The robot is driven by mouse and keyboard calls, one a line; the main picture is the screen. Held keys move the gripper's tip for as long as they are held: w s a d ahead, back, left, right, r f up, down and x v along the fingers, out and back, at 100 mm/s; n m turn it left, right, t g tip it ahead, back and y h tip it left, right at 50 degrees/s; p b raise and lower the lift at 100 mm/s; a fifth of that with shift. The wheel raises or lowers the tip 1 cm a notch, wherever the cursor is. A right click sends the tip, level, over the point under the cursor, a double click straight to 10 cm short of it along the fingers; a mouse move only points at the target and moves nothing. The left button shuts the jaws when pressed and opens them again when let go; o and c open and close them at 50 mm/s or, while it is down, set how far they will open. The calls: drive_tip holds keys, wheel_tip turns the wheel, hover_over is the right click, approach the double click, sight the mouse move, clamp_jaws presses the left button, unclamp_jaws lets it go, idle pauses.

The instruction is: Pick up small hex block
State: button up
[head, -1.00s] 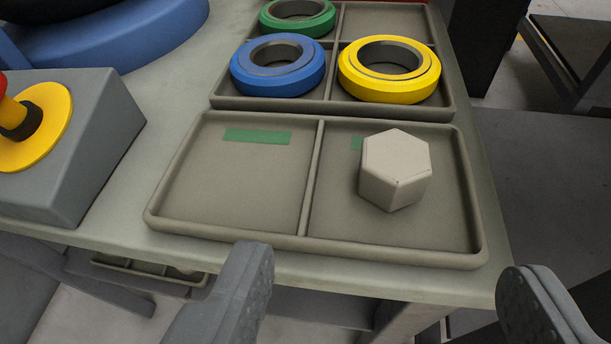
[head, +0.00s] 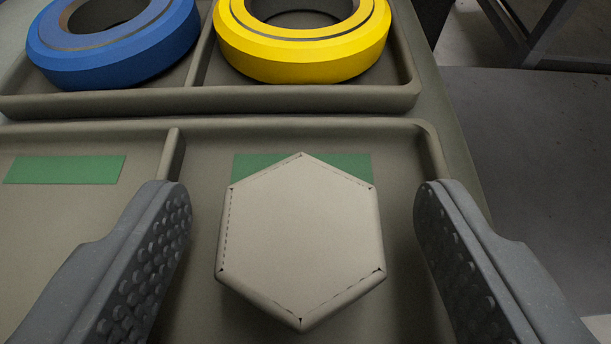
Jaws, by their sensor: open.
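The small hex block (head: 302,240) is a beige-grey six-sided block in the right compartment of the near tray (head: 300,124). It partly covers a green strip (head: 345,162) on the tray floor. My gripper (head: 300,225) is open, with one studded finger on each side of the block. Gaps show between the block and both fingers, so neither appears to touch it. The lower parts of the block's sides are mostly hidden from this view above.
A divider (head: 172,155) separates the left compartment, which shows a green strip (head: 65,169) and no block. Behind is another tray (head: 130,102) with a blue ring (head: 110,52) and a yellow ring (head: 305,50). The table ends on the right, with grey floor beyond.

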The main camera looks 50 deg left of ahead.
drive_tip(key=shift+w+a+f, duration=0.25)
drive_tip(key=shift+w+a, duration=0.2)
drive_tip(key=c, duration=1.1)
drive_tip(key=shift+r, duration=0.15)
